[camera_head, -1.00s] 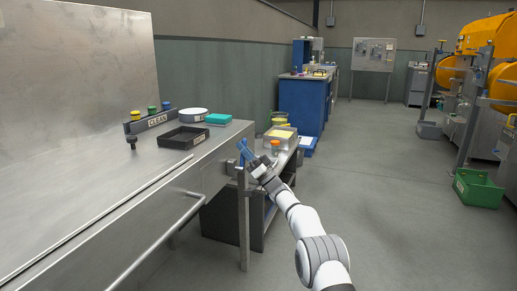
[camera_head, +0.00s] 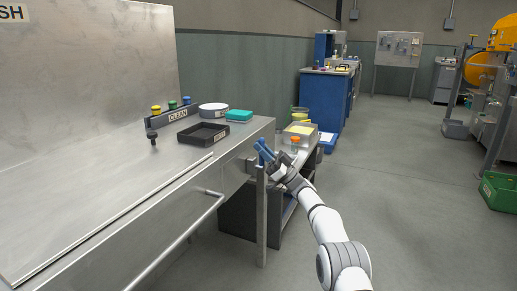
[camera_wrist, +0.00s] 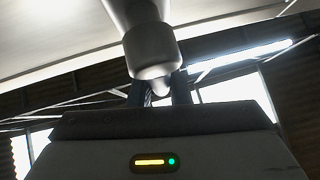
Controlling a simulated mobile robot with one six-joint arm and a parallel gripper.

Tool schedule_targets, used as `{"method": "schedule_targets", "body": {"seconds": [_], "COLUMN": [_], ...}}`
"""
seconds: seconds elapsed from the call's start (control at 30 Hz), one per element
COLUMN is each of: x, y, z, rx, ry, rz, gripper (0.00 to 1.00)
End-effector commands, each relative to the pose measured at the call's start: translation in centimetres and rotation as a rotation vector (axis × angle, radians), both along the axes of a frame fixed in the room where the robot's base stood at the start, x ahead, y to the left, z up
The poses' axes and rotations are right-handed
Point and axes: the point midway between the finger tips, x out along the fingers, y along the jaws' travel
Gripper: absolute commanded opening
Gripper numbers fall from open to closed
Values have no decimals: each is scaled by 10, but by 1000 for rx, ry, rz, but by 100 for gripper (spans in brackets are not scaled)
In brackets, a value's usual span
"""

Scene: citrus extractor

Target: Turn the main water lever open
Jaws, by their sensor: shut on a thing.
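The main water lever shows as a small blue piece (camera_head: 264,149) at the top of an upright metal post (camera_head: 262,215), by the right end of the steel counter. My gripper (camera_head: 274,160) reaches it from the lower right and is shut on it. The jaws overlap the blue piece, so its exact angle is hard to tell. In the wrist view, a grey rounded cylinder (camera_wrist: 152,50) comes down close to my two dark fingers, whose tips are partly hidden behind it.
A low shelf with jars stands behind my gripper.

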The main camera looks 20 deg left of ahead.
Motion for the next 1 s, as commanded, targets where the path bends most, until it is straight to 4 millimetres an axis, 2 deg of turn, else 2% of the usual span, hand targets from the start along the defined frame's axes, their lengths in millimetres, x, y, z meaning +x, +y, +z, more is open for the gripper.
{"method": "schedule_targets", "body": {"seconds": [0.07, 0.1, 0.37, 0.67, 1.0], "x": [-1, -1, -1, 1, 8], "y": [2, 2, 1, -2, -40], "z": [2, 2, 1, -2, -39], "rx": [-1, 0, 0, 0, -1], "ry": [-3, -3, -1, 1, 3], "rz": [1, 1, 1, 1, -1], "gripper": [0, 18, 39, 39, 39]}}
